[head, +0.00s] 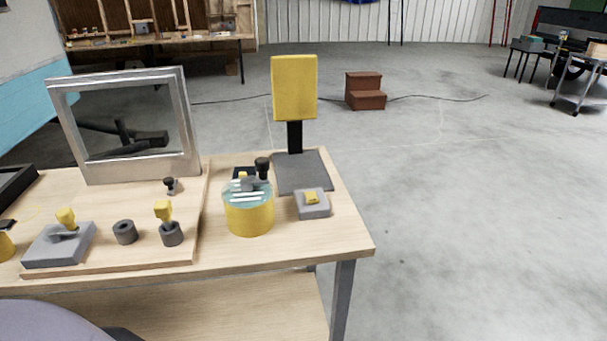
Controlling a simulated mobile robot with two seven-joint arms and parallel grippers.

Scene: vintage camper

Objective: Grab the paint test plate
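A yellow rectangular plate (294,88), which looks like the paint test plate, stands upright at the back right of the wooden workbench (345,235). A short black post (294,137) holds it from below, above a flat dark grey base (303,175). The plate's front face is fully visible and nothing covers it. Neither of my grippers shows in the head view.
In front of the stand are a yellow jar (249,212) with a teal top and a grey block (312,204) with a yellow knob. A metal frame (190,125) stands upright at left. A board (100,262) carries small fixtures. Open floor lies right of the bench.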

